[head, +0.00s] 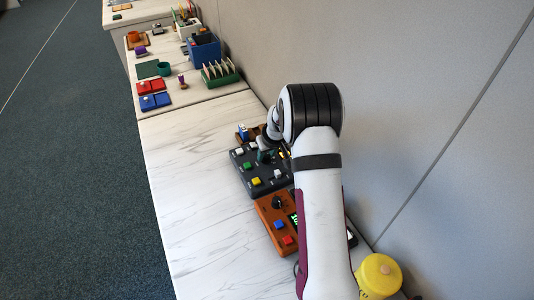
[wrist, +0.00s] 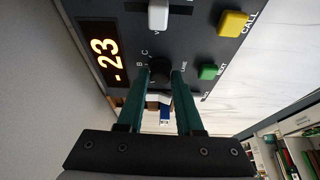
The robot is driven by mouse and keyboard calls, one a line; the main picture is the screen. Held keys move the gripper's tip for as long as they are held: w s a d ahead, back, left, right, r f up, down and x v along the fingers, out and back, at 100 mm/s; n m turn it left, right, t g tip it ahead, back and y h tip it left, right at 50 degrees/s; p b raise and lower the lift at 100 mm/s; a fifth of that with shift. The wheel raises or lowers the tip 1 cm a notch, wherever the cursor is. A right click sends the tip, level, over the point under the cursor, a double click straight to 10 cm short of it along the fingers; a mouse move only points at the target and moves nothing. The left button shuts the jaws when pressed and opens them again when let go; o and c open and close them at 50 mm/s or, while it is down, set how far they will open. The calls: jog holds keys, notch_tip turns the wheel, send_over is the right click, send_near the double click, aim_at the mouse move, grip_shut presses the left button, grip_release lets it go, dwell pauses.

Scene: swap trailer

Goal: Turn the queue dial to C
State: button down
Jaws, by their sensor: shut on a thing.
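The queue dial (wrist: 160,71) is a black knob on a dark grey control panel (wrist: 195,45). Letters B and C are printed beside it on one side and LANE on the other. My gripper (wrist: 160,78) has its two green fingers shut on the dial from either side. Which letter the dial points to cannot be told. In the head view the dark panel (head: 270,187) lies on the white counter, and my gripper (head: 266,156) is over its far part, with the dial mostly hidden.
The panel carries a lit display (wrist: 105,49) reading -23, a white slider (wrist: 158,15), a yellow CALL button (wrist: 233,23) and a green NEXT button (wrist: 208,71). An orange box (head: 265,211) lies nearer, and a yellow container (head: 379,276) stands close. The counter's left side is clear.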

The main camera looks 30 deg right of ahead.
jog(key=m+h, duration=0.1)
jog(key=m, duration=0.2)
jog(key=m+g+h, duration=0.1)
jog(key=m, duration=0.2)
jog(key=shift+a, duration=0.2)
jog(key=m, duration=0.3)
jog(key=m+g+h, duration=0.1)
jog(key=m, duration=0.2)
jog(key=shift+w+a+g+h, duration=0.1)
jog(key=shift+g+h, duration=0.2)
jog(key=shift+f, duration=0.1)
jog(key=c, duration=0.6)
grip_release()
jog(key=shift+o, duration=0.2)
jog(key=v, duration=1.6)
